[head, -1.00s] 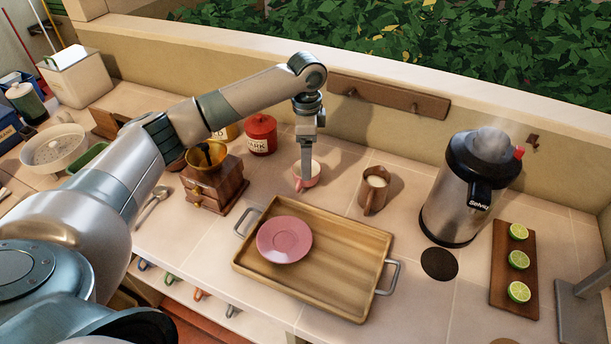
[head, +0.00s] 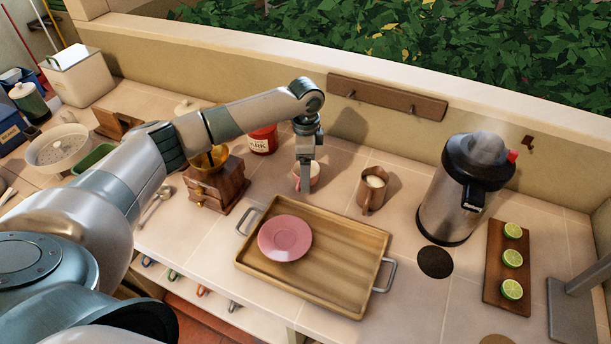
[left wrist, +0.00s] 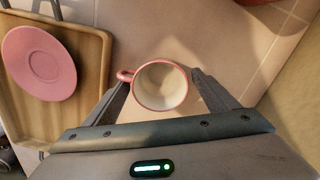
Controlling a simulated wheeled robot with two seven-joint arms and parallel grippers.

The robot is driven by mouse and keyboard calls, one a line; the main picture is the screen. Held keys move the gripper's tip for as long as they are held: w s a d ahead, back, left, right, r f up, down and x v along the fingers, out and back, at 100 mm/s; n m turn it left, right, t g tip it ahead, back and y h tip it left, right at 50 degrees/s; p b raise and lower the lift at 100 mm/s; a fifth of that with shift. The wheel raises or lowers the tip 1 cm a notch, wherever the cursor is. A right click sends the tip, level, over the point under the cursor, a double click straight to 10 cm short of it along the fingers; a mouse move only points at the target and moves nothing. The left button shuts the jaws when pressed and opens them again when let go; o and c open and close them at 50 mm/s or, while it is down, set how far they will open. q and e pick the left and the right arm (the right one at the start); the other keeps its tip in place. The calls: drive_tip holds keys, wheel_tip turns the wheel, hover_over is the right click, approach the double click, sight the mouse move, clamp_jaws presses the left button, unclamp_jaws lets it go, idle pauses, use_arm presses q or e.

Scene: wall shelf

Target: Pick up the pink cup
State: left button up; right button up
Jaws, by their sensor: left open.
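The pink cup (head: 315,174) stands upright on the tiled counter behind the wooden tray, partly hidden by my left gripper (head: 304,187). In the left wrist view the cup (left wrist: 163,87) is seen from above, pink outside, pale and empty inside, with its handle pointing left. My left gripper is open, pointing down, with one finger on each side of the cup. The left finger is close to the handle; I cannot tell if either finger touches the cup. My right gripper is not in view.
The wooden tray (head: 340,285) holds a pink saucer (head: 285,238). A brown mug (head: 373,190) stands right of the cup. A coffee grinder (head: 215,184) and red canister (head: 263,140) are to the left. The wall with a peg rack (head: 386,97) is behind.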

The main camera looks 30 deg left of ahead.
use_arm(q)
drive_tip(key=c, duration=1.2)
drive_tip(key=shift+o, duration=0.2)
drive_tip(key=shift+r, duration=0.15)
wheel_tip(320, 180, up, 10)
drive_tip(key=b, duration=0.3)
